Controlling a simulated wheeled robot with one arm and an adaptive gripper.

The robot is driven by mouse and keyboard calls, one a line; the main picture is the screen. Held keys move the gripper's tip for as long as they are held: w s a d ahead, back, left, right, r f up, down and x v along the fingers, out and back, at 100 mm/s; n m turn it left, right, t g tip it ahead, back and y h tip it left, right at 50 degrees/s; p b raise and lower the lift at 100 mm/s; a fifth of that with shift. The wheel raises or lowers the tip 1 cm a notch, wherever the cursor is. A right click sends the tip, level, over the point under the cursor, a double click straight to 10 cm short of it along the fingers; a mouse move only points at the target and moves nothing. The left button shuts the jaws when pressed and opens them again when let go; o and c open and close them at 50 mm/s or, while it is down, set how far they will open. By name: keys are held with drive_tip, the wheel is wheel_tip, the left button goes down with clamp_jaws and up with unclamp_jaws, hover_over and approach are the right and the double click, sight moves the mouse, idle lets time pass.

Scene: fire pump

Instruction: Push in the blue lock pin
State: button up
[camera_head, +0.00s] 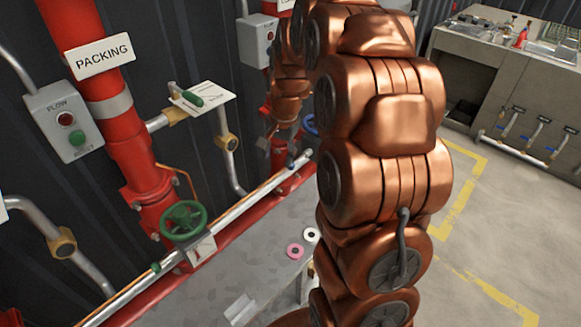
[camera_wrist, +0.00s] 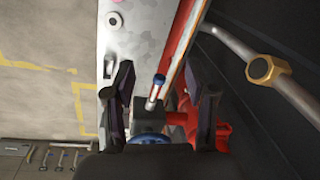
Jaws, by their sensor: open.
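The blue lock pin (camera_wrist: 159,81) shows in the wrist view as a short blue-tipped peg with a pale shaft, over the red and silver pipework. My gripper (camera_wrist: 163,88) is open, with one dark finger on each side of the pin and a visible gap to both. How deep the fingers reach beside the pin I cannot tell. In the head view my gripper (camera_head: 279,150) points down at the far end of the silver rail, and a small blue spot there looks like the pin (camera_head: 290,161). My arm hides part of that area.
A blue handwheel (camera_wrist: 149,138) lies just below the fingers in the wrist view. A green handwheel (camera_head: 183,220) stands nearer on the red pipe. A grey bench top (camera_head: 240,265) carries a pink ring (camera_head: 295,251) and a white ring (camera_head: 311,234). Open floor lies to the right.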

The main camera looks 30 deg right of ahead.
sight(293, 163)
drive_tip(key=w+d+f+m+b, duration=0.1)
drive_tip(key=w+d+f+m, duration=0.4)
drive_tip(key=d, duration=0.4)
drive_tip(key=shift+n+t, duration=0.4)
drive_tip(key=shift+n, duration=0.2)
drive_tip(key=shift+d+p+x, duration=0.15)
drive_tip(key=shift+p+x, duration=0.45)
drive_tip(key=shift+x, duration=1.6)
drive_tip(key=shift+d+p+x, duration=0.15)
drive_tip(key=shift+p+x, duration=0.45)
drive_tip(key=shift+x, duration=1.6)
drive_tip(key=shift+w, duration=0.15)
clamp_jaws()
